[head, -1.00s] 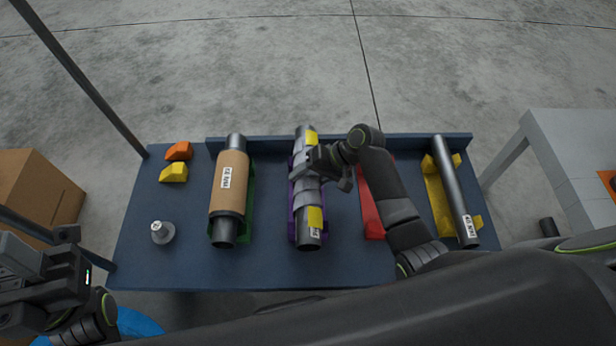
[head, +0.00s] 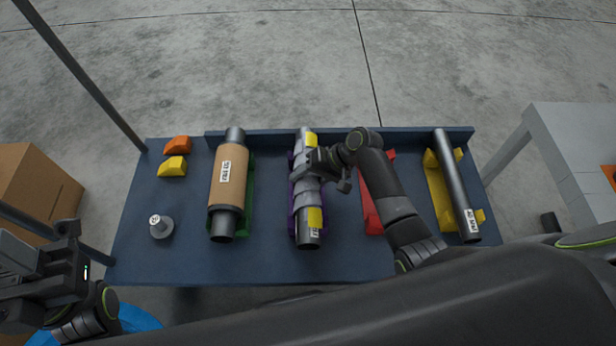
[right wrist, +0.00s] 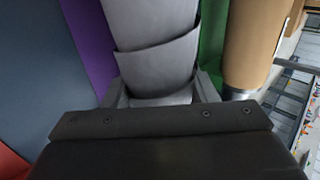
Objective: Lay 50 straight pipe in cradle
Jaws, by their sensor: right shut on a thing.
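A pipe with grey wrapping and yellow patches (head: 309,232) lies lengthwise in the purple cradle (head: 291,196) at the table's middle. My right gripper (head: 312,180) is shut on this pipe around its middle. In the right wrist view the fingers (right wrist: 162,92) sit on both sides of the grey wrapping (right wrist: 155,50), with the purple cradle (right wrist: 90,45) beside it. A plain dark pipe (head: 455,185) with a white label lies in the yellow cradle (head: 437,195) at the right. Label print is too small to read surely. My left gripper (head: 62,268) is at the far left, off the table.
A brown-wrapped muffler (head: 230,178) lies in the green cradle (head: 250,190). The red cradle (head: 370,210) is partly hidden by my right arm. Orange (head: 177,145) and yellow (head: 173,167) blocks and a small metal part (head: 160,227) sit left on the blue table (head: 200,265).

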